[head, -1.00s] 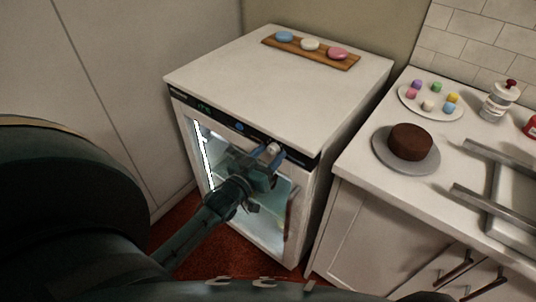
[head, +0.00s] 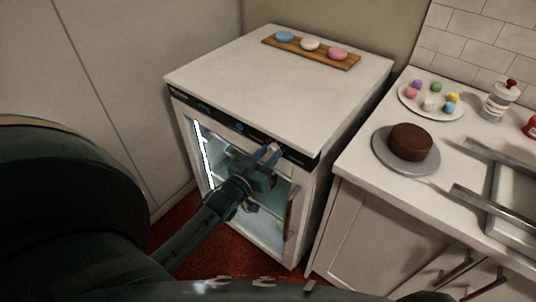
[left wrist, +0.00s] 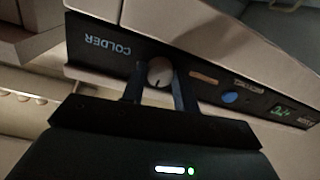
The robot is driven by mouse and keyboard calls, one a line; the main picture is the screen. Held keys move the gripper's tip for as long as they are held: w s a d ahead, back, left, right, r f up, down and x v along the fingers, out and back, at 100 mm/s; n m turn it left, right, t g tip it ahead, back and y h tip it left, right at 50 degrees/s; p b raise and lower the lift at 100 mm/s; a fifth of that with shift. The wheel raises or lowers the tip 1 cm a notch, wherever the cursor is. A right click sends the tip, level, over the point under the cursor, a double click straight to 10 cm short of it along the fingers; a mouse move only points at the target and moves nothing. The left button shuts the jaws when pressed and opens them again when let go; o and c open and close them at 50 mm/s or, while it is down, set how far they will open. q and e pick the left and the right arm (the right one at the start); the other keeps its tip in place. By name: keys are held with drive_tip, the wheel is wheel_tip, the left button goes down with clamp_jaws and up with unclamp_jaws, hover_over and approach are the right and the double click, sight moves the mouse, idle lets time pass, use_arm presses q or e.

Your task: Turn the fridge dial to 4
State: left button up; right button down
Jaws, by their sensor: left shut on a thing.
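The fridge (head: 265,75) is a white cabinet with a glass door and a black control strip along its top front edge. In the left wrist view the round pale dial (left wrist: 159,72) sits on this strip beside the word COLDER, with a dark mark on its face. My left gripper (head: 268,153) is at the strip, its blue fingers shut on either side of the dial. The fingers also show in the left wrist view (left wrist: 159,88). In the head view they mostly hide the dial. A green display (left wrist: 283,112) is lit; its digits are hard to read. My right gripper is out of view.
A wooden board (head: 350,65) with three macarons lies on the fridge top. On the counter to the right are a chocolate cake (head: 410,141) on a grey stand, a plate (head: 408,99) of small sweets, a jar (head: 497,101) and metal bars (head: 480,200).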

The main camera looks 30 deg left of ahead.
use_arm(q)
drive_tip(key=shift+m, duration=0.3)
drive_tip(key=m, duration=0.3)
drive_tip(key=shift+m, duration=1.9)
drive_tip(key=o, duration=1)
drive_tip(key=shift+c, duration=0.2)
drive_tip(key=s, duration=1.3)
drive_tip(key=shift+a+f, duration=0.25)
drive_tip(key=shift+a, duration=0.05)
